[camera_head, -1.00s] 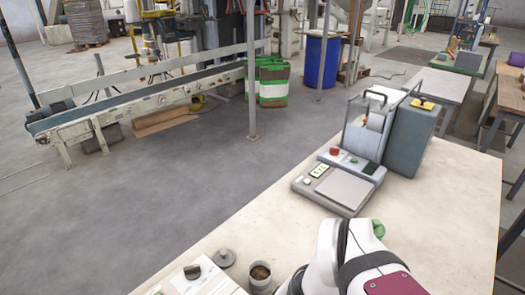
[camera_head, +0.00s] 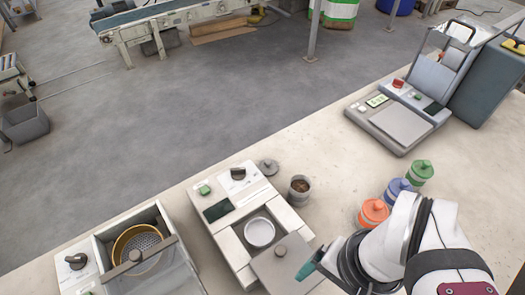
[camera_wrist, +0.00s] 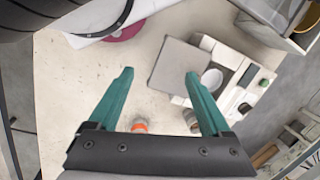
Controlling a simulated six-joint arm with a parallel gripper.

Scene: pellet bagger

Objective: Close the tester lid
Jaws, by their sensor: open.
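The tester (camera_head: 240,212) is a white box with a green button, dark screen and black knob, at the bottom middle of the head view. Its chamber is open and shows a round white dish (camera_head: 259,232). In the wrist view the plate (camera_wrist: 178,66) and dish (camera_wrist: 212,78) lie beyond my fingers. My gripper (camera_wrist: 158,75) has teal fingers spread with nothing between them. In the head view one teal finger (camera_head: 309,263) shows just right of the lid plate.
A cup of dark pellets (camera_head: 299,189) and a small grey lid (camera_head: 269,167) stand behind the tester. Orange (camera_head: 373,213), blue (camera_head: 397,189) and green (camera_head: 420,172) topped jars stand close to my arm. A sieve box (camera_head: 140,250) is left; a scale (camera_head: 395,118) is back right.

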